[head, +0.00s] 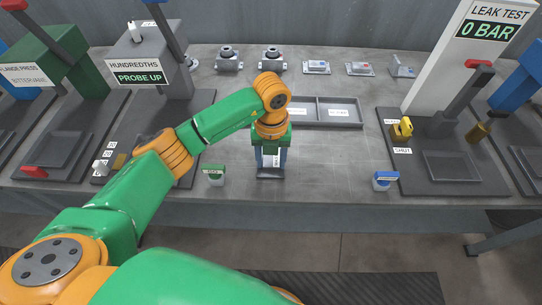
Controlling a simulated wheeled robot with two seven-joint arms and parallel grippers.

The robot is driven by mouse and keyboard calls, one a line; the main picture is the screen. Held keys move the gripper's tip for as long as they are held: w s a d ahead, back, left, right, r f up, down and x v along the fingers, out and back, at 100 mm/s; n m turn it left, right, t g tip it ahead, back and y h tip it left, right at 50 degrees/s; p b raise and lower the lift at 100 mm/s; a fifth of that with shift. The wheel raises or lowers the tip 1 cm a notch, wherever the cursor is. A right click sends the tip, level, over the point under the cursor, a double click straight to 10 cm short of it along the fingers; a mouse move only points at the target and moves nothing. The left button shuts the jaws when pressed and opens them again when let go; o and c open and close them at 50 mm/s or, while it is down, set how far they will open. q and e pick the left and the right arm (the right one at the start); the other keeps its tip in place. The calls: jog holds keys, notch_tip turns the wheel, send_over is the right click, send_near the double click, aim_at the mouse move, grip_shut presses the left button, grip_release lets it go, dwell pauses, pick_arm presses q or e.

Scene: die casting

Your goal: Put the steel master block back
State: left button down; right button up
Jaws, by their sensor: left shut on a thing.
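My left gripper (271,166) hangs pointing down over the middle front of the bench, its blue fingers on either side of a small pale grey piece with a white label (270,160). It is shut on this piece, which I take to be the steel master block; the gripper hides much of it. A dark flat piece (270,174) shows just below the fingertips; I cannot tell whether they touch. The grey gauge marked HUNDREDTHS, PROBE UP (140,78) stands at the left, with a small labelled item (101,168) on its base. My right gripper is not in view.
A grey divided tray (338,124) lies behind the gripper. A green-topped item (214,175) and a blue-topped item (383,180) stand near the front edge. The leak tester (455,165) stands right. Several metal castings (229,60) line the back. Bench between tray and blue-topped item is clear.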

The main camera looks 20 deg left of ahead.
aim_at(271, 164)
pick_arm(q)
jog(key=shift+f, duration=0.15)
jog(key=shift+c, duration=1.2)
grip_release()
jog(key=shift+r, duration=0.35)
notch_tip(271, 164, up, 12)
jog(key=shift+f, duration=0.15)
